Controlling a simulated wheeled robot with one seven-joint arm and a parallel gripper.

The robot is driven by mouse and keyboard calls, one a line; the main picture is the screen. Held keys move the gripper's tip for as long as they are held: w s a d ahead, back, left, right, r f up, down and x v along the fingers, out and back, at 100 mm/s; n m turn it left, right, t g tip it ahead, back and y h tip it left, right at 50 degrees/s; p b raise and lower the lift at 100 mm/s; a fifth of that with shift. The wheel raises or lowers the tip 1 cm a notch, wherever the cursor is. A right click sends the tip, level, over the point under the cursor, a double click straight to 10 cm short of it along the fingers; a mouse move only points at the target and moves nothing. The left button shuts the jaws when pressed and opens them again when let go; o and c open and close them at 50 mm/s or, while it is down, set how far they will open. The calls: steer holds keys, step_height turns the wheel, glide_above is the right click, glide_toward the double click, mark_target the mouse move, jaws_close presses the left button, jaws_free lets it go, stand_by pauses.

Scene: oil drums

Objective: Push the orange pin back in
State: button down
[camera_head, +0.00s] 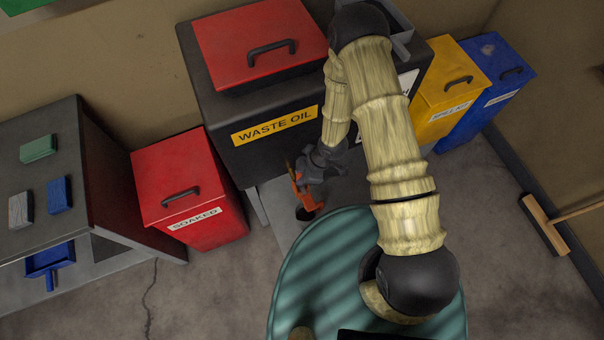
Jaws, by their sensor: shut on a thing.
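My gripper (305,176) is dark grey and reaches down in front of the black waste oil cabinet. It is shut on the orange pin (306,203), which shows as a small bright orange piece at and below the fingers. A small dark round shape (304,214) lies right at the pin's lower end. I cannot tell from this view whether the pin sits in a hole or how deep. The fingers cover part of the pin.
The black waste oil cabinet (222,108) with a red lid stands behind my gripper. A red soaked bin (187,181) is to the left, yellow (424,105) and blue (472,121) bins to the right. A broom (545,225) lies far right. Grey floor is open at lower left.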

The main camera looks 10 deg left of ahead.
steer(key=shift+f+b, duration=0.7)
steer(key=shift+f, duration=0.2)
steer(key=c, duration=1.2)
jaws_free()
steer(key=shift+r, duration=0.15)
steer(key=p+v, duration=0.2)
steer(key=v, duration=1.5)
steer(key=shift+w+r, duration=0.1)
steer(key=w+d+r+m+t+h, duration=0.2)
steer(key=d+r+m+h, duration=0.2)
steer(key=d+r+m, duration=0.65)
steer(key=s+d+r+m, duration=0.1)
steer(key=r+m, duration=0.2)
steer(key=s+d+r+m, duration=0.2)
steer(key=r+m, duration=0.1)
steer(key=s+d+r+m+t, duration=0.1)
steer(key=r+m, duration=0.2)
steer(key=r, duration=0.1)
steer(key=shift+s+d, duration=0.25)
steer(key=shift+s, duration=0.1)
